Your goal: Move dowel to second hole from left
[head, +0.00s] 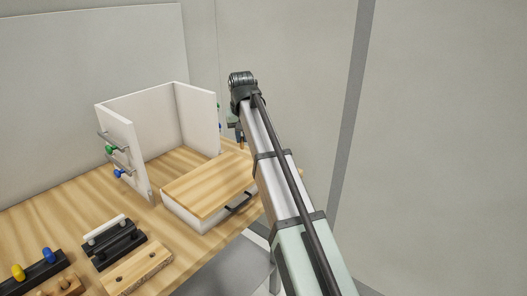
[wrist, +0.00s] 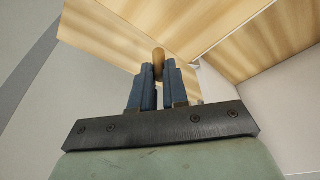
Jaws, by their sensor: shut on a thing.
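My gripper (wrist: 160,85) has two blue fingers closed on a dowel (wrist: 159,57), a light brown rounded peg whose tip shows between and beyond the fingertips in the wrist view. In the head view my arm covers most of the gripper, and only a small part shows at the right of the white cabinet frame. A pale wooden block (head: 137,270) with small dark holes lies at the table's front left, well away from the gripper. The holes are too small to count surely, and I cannot tell whether this is the block the dowel belongs to.
The white open-front cabinet (head: 123,142) stands on the wooden table (head: 60,215), with green and blue knobs on its side. A wood-topped drawer (head: 208,187) with a dark handle sits before it. Dark racks (head: 119,245) and yellow and blue pegs (head: 18,271) lie front left.

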